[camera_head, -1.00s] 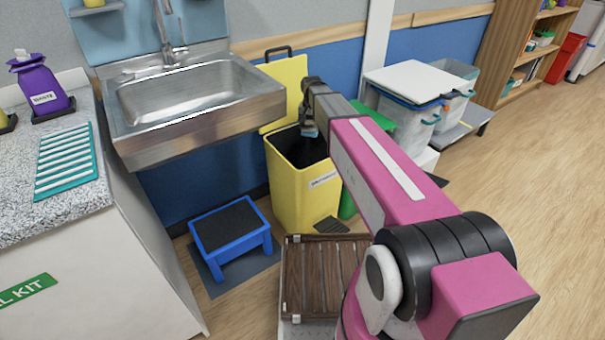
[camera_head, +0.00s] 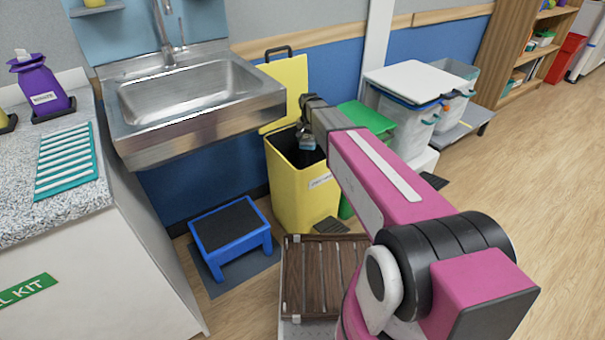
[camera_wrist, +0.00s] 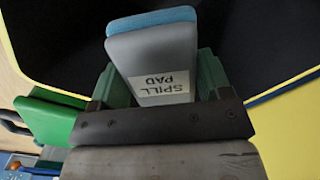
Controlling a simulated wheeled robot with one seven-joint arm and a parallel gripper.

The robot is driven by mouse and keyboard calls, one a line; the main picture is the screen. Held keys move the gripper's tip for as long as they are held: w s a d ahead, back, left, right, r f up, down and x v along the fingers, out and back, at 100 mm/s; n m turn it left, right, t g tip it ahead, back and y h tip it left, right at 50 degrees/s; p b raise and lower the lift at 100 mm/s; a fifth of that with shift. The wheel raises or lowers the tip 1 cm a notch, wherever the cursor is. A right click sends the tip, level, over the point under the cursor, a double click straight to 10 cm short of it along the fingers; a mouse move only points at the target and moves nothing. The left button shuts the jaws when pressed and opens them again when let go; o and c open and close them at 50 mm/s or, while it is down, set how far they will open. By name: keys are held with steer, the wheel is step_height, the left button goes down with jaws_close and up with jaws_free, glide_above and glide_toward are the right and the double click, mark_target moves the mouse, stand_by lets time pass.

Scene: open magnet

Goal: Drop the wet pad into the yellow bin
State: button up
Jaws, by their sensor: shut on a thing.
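The yellow bin (camera_head: 287,187) stands on the floor beside the sink, with its lid (camera_head: 287,88) tilted up against the wall and its dark inside showing. My gripper (camera_head: 307,142) is at the bin's mouth. In the wrist view my gripper (camera_wrist: 160,88) is shut on a grey and blue pad (camera_wrist: 150,50) with a label reading "SPILL PAD". The pad is held over the black opening, and the bin's yellow rim (camera_wrist: 290,110) shows at the right. In the head view the pad is mostly hidden by the gripper.
A green bin (camera_head: 368,120) stands right behind my arm. The metal sink (camera_head: 190,100) is left of the yellow bin. White-lidded tubs (camera_head: 408,85) stand further right.

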steer(key=o, duration=1)
steer(key=shift+c, duration=0.2)
steer(key=shift+r, duration=0.1)
step_height(320, 180, up, 11)
steer(key=shift+f, duration=0.2)
